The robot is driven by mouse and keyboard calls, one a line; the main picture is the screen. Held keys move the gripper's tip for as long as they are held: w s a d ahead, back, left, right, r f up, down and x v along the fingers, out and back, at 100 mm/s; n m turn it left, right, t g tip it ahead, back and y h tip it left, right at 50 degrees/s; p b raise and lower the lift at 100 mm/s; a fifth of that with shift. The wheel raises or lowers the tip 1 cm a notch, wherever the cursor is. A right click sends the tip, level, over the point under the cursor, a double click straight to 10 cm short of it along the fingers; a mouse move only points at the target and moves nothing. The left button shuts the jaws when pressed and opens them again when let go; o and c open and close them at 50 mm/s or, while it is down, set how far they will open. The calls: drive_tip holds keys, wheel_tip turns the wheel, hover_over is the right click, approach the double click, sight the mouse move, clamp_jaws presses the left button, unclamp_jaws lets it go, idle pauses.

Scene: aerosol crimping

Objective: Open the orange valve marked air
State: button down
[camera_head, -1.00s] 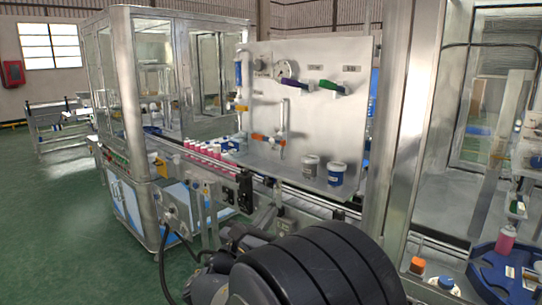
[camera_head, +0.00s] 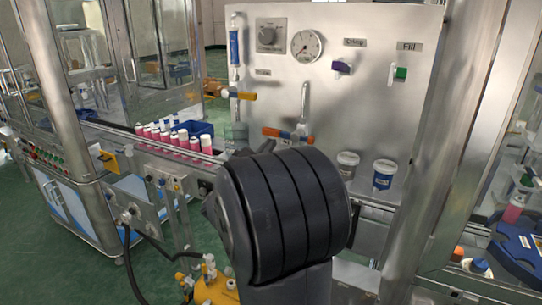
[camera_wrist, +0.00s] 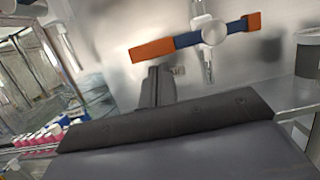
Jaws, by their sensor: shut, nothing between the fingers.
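Higher on the panel are a yellow-orange handle (camera_head: 243,95), a gauge (camera_head: 306,45), a purple handle (camera_head: 342,68) marked Crimp and a green handle (camera_head: 401,73) marked Fill. Two tubs (camera_head: 384,175) stand on the shelf at right. Pink cans (camera_head: 182,142) line the conveyor at left.

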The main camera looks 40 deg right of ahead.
sight(266, 128)
drive_tip(key=shift+w+a+r+m+g+b, duration=0.15)
drive_tip(key=shift+r+m+g+b, duration=0.3)
drive_tip(key=shift+m+b, duration=0.6)
drive_tip(key=m+b, duration=0.1)
drive_tip(key=r+m+g+b, duration=0.1)
drive_tip(key=m, duration=0.1)
drive_tip(key=shift+w+r+m+b, duration=0.15)
drive_tip(key=shift+r+m+b, duration=0.1)
drive_tip(key=shift+b, duration=0.15)
drive_tip(key=r+m+b, duration=0.1)
drive_tip(key=r+m+g+b, duration=0.1)
drive_tip(key=m, duration=0.1)
drive_tip(key=m+g+b, duration=0.1)
drive_tip(key=m, duration=0.1)
drive_tip(key=shift+s+r, duration=0.2)
drive_tip(key=shift+r, duration=0.2)
drive_tip(key=shift+s+d+r+m+g+y+b, duration=0.3)
drive_tip(key=shift+s+r+m+b, duration=0.4)
drive_tip(key=shift+m, duration=1.05)
drive_tip(key=shift+s+d+r+m+g+y+b, duration=0.2)
drive_tip(key=shift+s+r+m+b, duration=0.4)
drive_tip(key=shift+m, duration=1.1)
drive_tip(key=shift+s+d+r+m+g+y+b, duration=0.2)
drive_tip(key=shift+s+d+r+m+g+b, duration=0.45)
drive_tip(key=shift+m, duration=1.1)
drive_tip(key=shift+w+a+r+t, duration=0.15)
drive_tip(key=shift+a+r+t, duration=0.15)
drive_tip(key=shift+a, duration=0.05)
